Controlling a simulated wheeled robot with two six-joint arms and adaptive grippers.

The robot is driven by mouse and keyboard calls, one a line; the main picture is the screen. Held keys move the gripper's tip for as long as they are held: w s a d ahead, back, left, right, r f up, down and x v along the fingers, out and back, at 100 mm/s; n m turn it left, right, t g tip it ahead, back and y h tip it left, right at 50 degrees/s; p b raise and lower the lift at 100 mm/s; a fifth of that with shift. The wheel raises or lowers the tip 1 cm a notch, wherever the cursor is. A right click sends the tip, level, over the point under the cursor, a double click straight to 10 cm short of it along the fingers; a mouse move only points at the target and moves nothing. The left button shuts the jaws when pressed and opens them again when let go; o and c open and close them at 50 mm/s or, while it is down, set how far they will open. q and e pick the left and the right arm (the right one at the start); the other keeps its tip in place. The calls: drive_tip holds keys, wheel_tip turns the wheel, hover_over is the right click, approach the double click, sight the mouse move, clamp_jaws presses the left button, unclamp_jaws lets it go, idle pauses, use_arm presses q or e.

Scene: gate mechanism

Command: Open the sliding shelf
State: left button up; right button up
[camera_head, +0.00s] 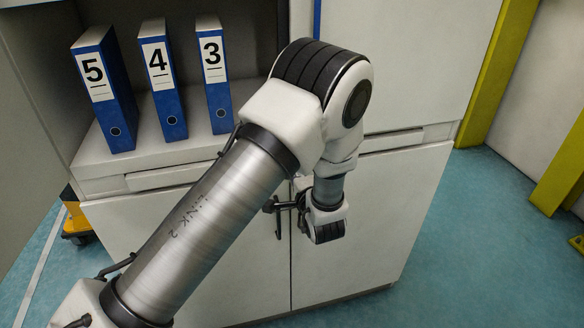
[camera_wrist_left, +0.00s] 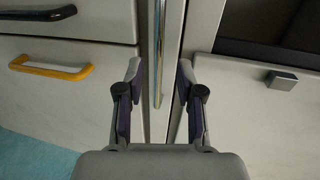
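In the left wrist view, my left gripper (camera_wrist_left: 160,75) is open, with one finger on each side of a vertical metal bar handle (camera_wrist_left: 158,45). The bar stands in front of a narrow pale upright panel (camera_wrist_left: 175,30), which may be the sliding shelf's front. Gaps show between both fingers and the bar, so the gripper is not closed on it. In the head view, my left arm comes in from the lower left and bends down at its elbow, in front of a white cabinet. The gripper itself is not clearly made out there. My right gripper is not in view.
Pale drawers with a black handle (camera_wrist_left: 40,13) and a yellow handle (camera_wrist_left: 50,68) stand left of the panel. A front with a grey knob (camera_wrist_left: 281,80) is on the right. In the head view, numbered blue binders (camera_head: 105,90) stand on a cabinet shelf; yellow posts (camera_head: 497,70) stand right.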

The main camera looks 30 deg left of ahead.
use_arm(q)
drive_tip(key=x, duration=0.5)
drive_tip(key=shift+f+p, duration=0.1)
drive_tip(key=shift+p, duration=0.25)
clamp_jaws()
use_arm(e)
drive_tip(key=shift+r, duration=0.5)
use_arm(q)
drive_tip(key=shift+s+d, duration=0.1)
